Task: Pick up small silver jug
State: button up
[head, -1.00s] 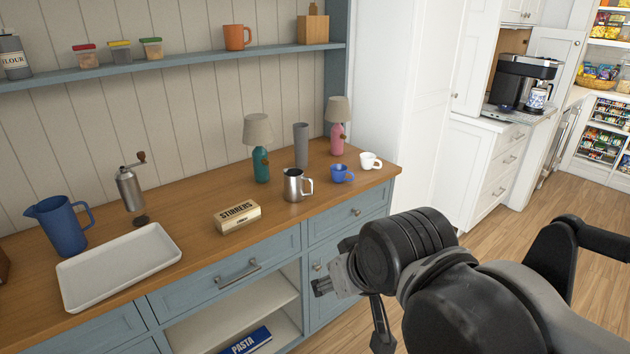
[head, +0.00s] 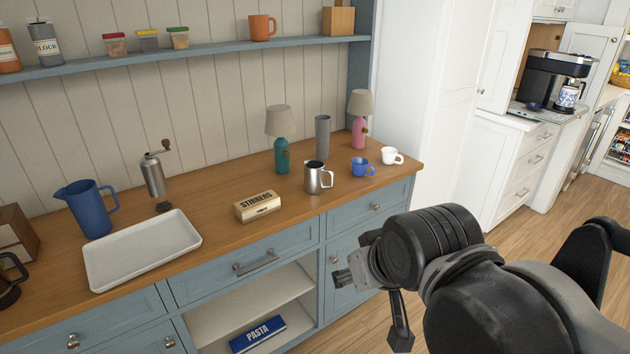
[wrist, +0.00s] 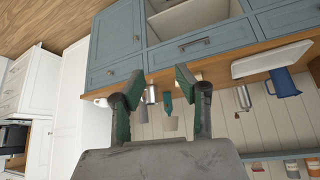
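The small silver jug (head: 316,178) stands upright on the wooden counter, with its handle to the right, in front of a grey cylinder. My gripper (head: 344,277) is in front of the cabinet, lower than the countertop and apart from the jug, to its lower right in the head view. In the wrist view my gripper (wrist: 158,78) shows its two fingers spread wide with nothing between them. That view looks upside down; a small silver shape, probably the jug (wrist: 152,95), shows between the fingers in the distance.
Near the jug are a blue cup (head: 362,167), a white cup (head: 391,156), a teal lamp (head: 281,150), a pink lamp (head: 360,125), the grey cylinder (head: 323,135) and a stirrers box (head: 257,205). A white tray (head: 145,250) and blue pitcher (head: 90,208) stand left. The counter's front edge lies between gripper and jug.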

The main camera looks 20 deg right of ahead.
jog(key=w+d+r+n+g+p, duration=0.1)
jog(key=w+d+r+n+g, duration=0.1)
jog(key=w+r, duration=0.95)
jog(key=n+g+p, duration=0.4)
jog(key=n+g, duration=0.1)
jog(key=n, duration=0.3)
send_over(332, 185)
notch_tip(332, 185, down, 14)
jog(key=shift+w+f, duration=0.25)
jog(key=shift+f, duration=0.25)
notch_tip(332, 185, down, 8)
jog(key=shift+f, duration=0.15)
jog(key=shift+d+f+p, duration=0.15)
jog(key=shift+f+p, duration=0.6)
jog(key=shift+f, duration=1.8)
grip_shut()
